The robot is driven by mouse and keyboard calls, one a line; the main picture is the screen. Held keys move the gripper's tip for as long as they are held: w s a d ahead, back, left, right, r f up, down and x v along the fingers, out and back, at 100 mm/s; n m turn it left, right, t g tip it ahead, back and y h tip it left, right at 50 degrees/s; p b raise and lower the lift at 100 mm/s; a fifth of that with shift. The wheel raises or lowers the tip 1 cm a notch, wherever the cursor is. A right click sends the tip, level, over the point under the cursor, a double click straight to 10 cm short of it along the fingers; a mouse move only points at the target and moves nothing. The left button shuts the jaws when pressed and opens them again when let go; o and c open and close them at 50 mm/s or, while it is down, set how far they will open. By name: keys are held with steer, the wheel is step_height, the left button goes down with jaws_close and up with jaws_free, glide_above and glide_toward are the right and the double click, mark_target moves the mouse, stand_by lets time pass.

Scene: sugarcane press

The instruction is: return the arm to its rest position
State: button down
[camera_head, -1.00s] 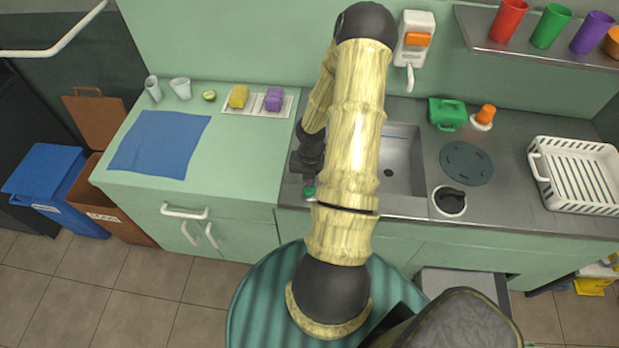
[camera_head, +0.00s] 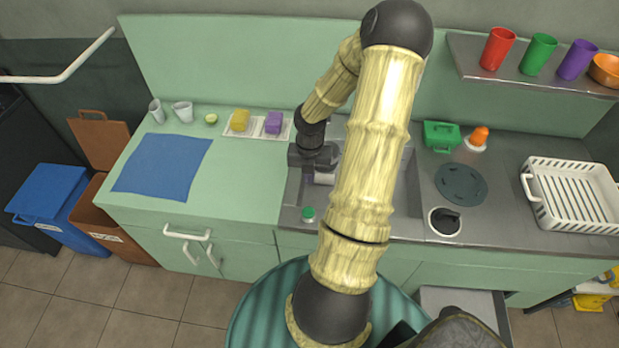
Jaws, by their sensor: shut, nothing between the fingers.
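My arm, with pale bamboo-like links, is raised and bent over the sink (camera_head: 408,190) and hides part of it. My gripper (camera_head: 318,168) is dark, shut and empty, and points down above the left edge of the sink. A whitish cylindrical thing (camera_head: 325,179) shows just below it; I cannot tell whether they touch. A small green-topped thing (camera_head: 308,214) stands at the sink's front left, apart from my gripper.
Left on the counter are a blue cloth (camera_head: 162,168), two cups, and a tray with yellow and purple sponges (camera_head: 274,122). Right are a green box (camera_head: 441,136), an orange-topped item (camera_head: 479,137) and a white rack (camera_head: 572,194). A shelf with cups (camera_head: 497,48) hangs upper right.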

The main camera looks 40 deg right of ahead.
steer(key=shift+a, duration=0.1)
stand_by(0.3)
steer(key=s+a+r+m+t, duration=0.1)
steer(key=a+r+m, duration=0.7)
steer(key=a+m, duration=0.4)
steer(key=s+a+r+m+t, duration=0.1)
steer(key=a+r+m+t, duration=0.1)
steer(key=a+r+m, duration=0.6)
steer(key=a+m, duration=0.3)
steer(key=m, duration=0.3)
steer(key=shift+s+a+r, duration=0.15)
steer(key=shift+s+a, duration=0.2)
steer(key=shift+a, duration=0.05)
steer(key=shift+w, duration=0.1)
